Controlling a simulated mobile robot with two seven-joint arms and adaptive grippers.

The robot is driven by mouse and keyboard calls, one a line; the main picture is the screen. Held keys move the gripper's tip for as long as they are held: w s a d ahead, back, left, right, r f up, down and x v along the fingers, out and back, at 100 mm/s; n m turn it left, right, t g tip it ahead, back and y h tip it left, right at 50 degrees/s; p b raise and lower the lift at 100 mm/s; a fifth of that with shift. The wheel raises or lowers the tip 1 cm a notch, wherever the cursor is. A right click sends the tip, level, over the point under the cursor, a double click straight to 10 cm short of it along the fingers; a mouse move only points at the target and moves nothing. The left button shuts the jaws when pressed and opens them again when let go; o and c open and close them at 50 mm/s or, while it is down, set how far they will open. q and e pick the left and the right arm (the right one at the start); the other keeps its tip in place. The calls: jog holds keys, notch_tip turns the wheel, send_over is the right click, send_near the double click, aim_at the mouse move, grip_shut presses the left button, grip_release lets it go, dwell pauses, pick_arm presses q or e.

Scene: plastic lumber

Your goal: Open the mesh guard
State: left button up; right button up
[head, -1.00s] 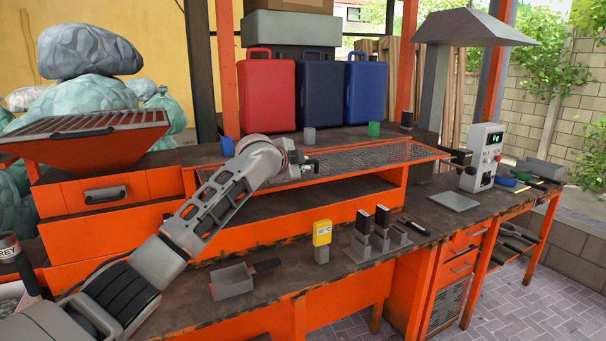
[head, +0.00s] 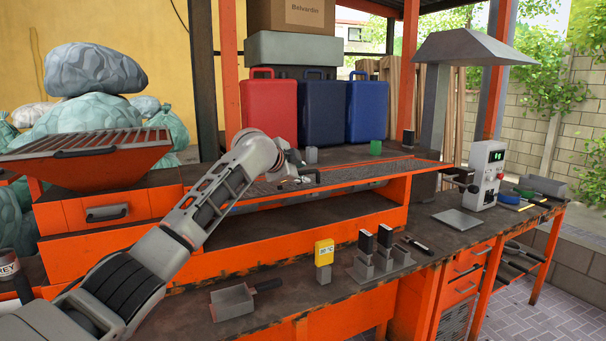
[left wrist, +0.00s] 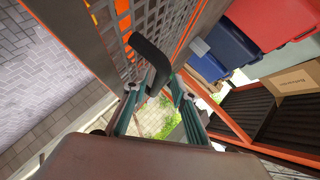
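The mesh guard is a long grey mesh panel with an orange frame (head: 395,171) over the upper opening of the orange bench. It lies at a slant, its front edge raised, with a narrow gap beneath. In the left wrist view its mesh (left wrist: 148,18) fills the top, with orange behind it. A dark bent handle (left wrist: 148,52) stands out from the mesh. My left gripper (head: 306,178) is at the guard's front edge. In the left wrist view its fingertips (left wrist: 165,84) close around the handle's end. My right gripper is out of view.
Red (head: 269,110) and blue cases stand behind the guard. A control box (head: 488,175) is at the right. A yellow display block (head: 324,254), a stand with black pieces (head: 380,258) and a grey scoop (head: 232,302) sit on the lower front top.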

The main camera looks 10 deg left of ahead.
pick_arm(q)
jog(key=shift+f, duration=0.15)
jog(key=shift+s+d, duration=0.15)
jog(key=shift+d, duration=0.05)
jog(key=v, duration=1.2)
jog(key=shift+a, duration=0.1)
